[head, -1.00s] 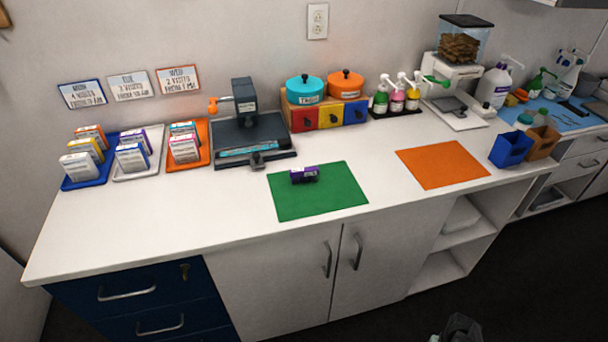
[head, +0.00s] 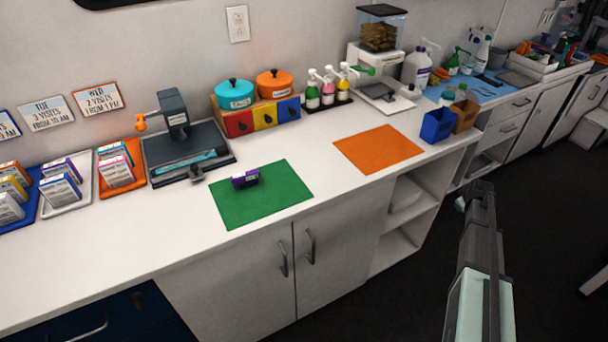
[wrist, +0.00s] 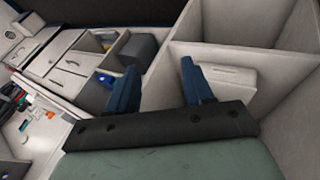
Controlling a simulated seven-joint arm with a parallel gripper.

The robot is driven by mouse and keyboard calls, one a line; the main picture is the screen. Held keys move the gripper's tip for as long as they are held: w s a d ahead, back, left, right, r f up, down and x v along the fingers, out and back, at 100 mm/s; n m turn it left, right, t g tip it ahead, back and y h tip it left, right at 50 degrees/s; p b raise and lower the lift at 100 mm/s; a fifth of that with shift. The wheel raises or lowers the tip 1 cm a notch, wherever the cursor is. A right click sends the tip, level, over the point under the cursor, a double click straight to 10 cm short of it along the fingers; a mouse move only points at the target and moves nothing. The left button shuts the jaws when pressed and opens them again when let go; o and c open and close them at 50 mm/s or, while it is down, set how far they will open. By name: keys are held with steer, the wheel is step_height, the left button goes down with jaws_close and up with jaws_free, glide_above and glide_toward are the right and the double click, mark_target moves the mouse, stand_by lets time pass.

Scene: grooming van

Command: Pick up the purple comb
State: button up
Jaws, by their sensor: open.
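I cannot make out a purple comb for certain in either view. A small purple and black object with a pale label (head: 245,178) lies on the green mat (head: 262,210) in the head view; it looks more like a small box or pack than a comb. My gripper (wrist: 158,88) is open and empty in the wrist view, its two blue fingers apart before the open shelf compartments. In the head view my arm rises at the lower right, in front of the counter and away from the mats; its fingertips are not clear there.
An orange mat (head: 378,149) lies empty right of the green one. Blue (head: 437,126) and brown (head: 465,115) holders stand at the counter's right end. A blue mat (head: 478,91) with bottles and dark tools, and a filled tray (head: 540,68), are farther right.

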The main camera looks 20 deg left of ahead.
steer(key=w+d+r+n+t+h, duration=0.1)
steer(key=w+d+r, duration=0.25)
steer(key=r, duration=0.45)
steer(key=w+d+r+n+t, duration=0.1)
steer(key=w+d+r+t, duration=0.1)
steer(key=w+r, duration=0.45)
steer(key=w+d+r+n+t+h, duration=0.1)
steer(key=w+d+r, duration=0.2)
steer(key=r, duration=0.7)
steer(key=w+a+r+n+t+y, duration=0.1)
steer(key=w+a+r+n, duration=0.15)
steer(key=a+r, duration=0.6)
steer(key=s+a+n+g+y, duration=0.15)
steer(key=s+a, duration=0.25)
steer(key=a, duration=1)
steer(key=s+a+n+g+y, duration=0.15)
steer(key=s+a, duration=0.25)
steer(key=a, duration=0.9)
steer(key=s+a+n+g+y, duration=0.1)
steer(key=s+a+n+g, duration=0.2)
steer(key=a, duration=1.1)
steer(key=r+n+g+h, duration=0.1)
steer(key=n+g, duration=0.5)
glide_above(245, 174)
step_height(245, 174, down, 12)
steer(key=shift+f, duration=0.25)
